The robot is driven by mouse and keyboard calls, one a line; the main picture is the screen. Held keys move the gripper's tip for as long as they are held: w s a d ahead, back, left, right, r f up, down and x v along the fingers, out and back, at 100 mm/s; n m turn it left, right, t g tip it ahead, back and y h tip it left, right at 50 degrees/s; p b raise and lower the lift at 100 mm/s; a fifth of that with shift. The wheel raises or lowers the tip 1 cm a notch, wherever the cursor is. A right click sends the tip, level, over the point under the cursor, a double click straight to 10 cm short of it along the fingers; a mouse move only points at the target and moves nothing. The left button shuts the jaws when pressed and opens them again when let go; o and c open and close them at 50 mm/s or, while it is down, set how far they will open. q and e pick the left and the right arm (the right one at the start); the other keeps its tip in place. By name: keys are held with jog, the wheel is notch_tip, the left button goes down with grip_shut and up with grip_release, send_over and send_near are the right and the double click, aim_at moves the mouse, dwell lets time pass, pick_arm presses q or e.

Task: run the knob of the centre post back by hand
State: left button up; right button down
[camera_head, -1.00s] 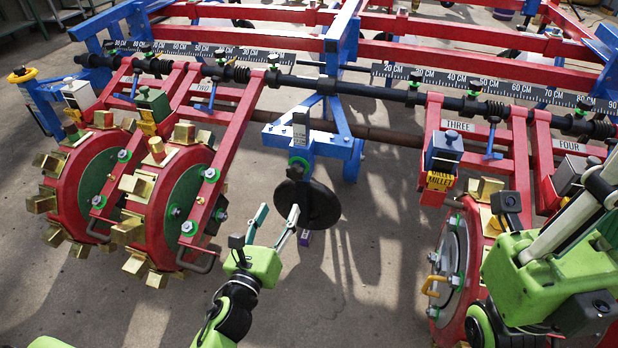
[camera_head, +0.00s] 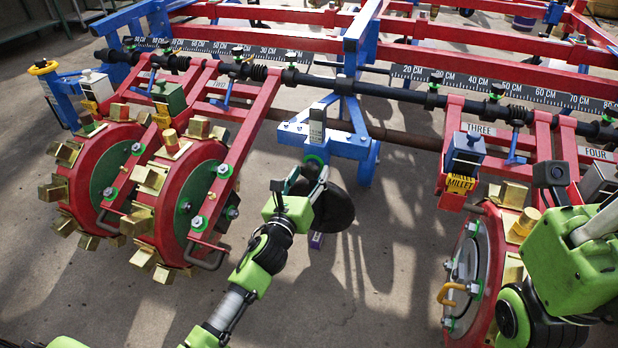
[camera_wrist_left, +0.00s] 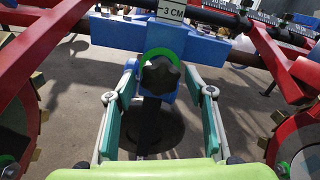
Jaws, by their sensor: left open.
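The centre post (camera_head: 317,125) is blue with a grey marked plate; in the left wrist view the plate (camera_wrist_left: 172,12) reads 3 CM. Its dark lobed knob (camera_wrist_left: 160,77) sits in front of a green ring (camera_wrist_left: 158,56). A black disc (camera_head: 335,208) hangs below the post. My left gripper (camera_head: 308,178) is at the post, in front of the knob. In the left wrist view its two fingers (camera_wrist_left: 159,82) are spread, one on each side of the knob, with visible gaps. In the head view the gripper mostly hides the knob. My right arm is at the right; its fingers do not show.
Red wheels with brass blocks stand left (camera_head: 187,205) and right (camera_head: 474,270) of the post. A black bar (camera_head: 330,85) and ruler strips (camera_head: 480,88) cross behind. A yellow-labelled hopper (camera_head: 463,160) is near my right arm. Concrete floor (camera_head: 370,300) in front is clear.

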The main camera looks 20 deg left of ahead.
pick_arm(q)
jog(key=shift+w, duration=0.1)
jog(key=c, duration=1.1)
jog(key=shift+c, duration=0.2)
jog(key=shift+n, duration=0.4)
